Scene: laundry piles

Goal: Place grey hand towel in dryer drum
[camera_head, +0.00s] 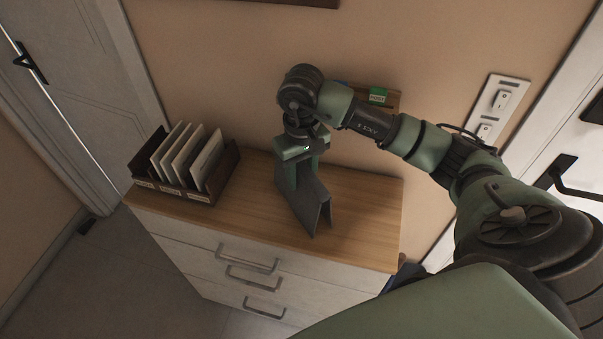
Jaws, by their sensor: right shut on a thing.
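My right gripper (302,165) points down over the wooden top of a chest of drawers. No dryer drum shows in this view. My left gripper is not in view.
The chest of drawers (370,208) stands against a tan wall. A dark rack (222,182) with several upright envelopes is on its left end. A small wooden holder with a green label (378,95) is behind my arm. Doors stand at both sides. The top's right end is clear.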

